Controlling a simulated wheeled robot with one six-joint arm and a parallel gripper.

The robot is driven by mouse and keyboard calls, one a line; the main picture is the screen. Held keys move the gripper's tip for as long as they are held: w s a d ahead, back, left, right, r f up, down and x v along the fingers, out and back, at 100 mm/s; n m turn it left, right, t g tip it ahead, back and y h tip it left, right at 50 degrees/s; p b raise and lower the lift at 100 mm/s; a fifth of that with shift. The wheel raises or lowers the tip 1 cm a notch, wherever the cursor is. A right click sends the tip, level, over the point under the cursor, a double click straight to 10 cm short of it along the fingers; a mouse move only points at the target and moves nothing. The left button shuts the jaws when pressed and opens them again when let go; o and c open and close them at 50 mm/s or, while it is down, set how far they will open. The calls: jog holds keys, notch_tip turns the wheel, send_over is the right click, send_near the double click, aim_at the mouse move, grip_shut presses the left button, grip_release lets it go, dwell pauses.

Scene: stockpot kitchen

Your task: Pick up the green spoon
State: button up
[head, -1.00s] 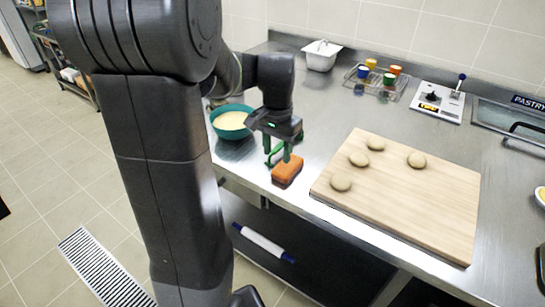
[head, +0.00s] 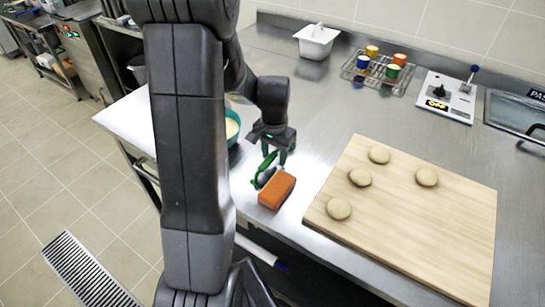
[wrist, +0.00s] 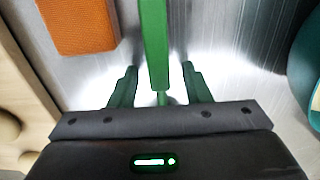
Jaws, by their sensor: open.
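The green spoon (wrist: 155,40) shows in the wrist view as a long straight green bar, running from the top edge down between my two green fingers. In the head view a thin green shape (head: 262,179) beside the orange block looks like the spoon, partly mixed with my fingers. My gripper (wrist: 159,68) is open, with one finger on each side of the spoon and a gap on both sides. In the head view my gripper (head: 273,153) points down over the steel counter, just behind the orange block. Whether the spoon touches the counter is hard to tell.
An orange block (head: 277,190) lies close beside the spoon. A wooden board (head: 420,225) with several dough balls is to the right. A teal bowl (head: 233,138) stands left, partly hidden by my arm. A wire rack (head: 376,75) with cups is behind.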

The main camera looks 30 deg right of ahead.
aim_at(274, 152)
jog(key=shift+f, duration=0.1)
grip_shut()
dwell(0.3)
notch_tip(274, 152, up, 10)
jog(key=shift+r, duration=0.1)
dwell(0.4)
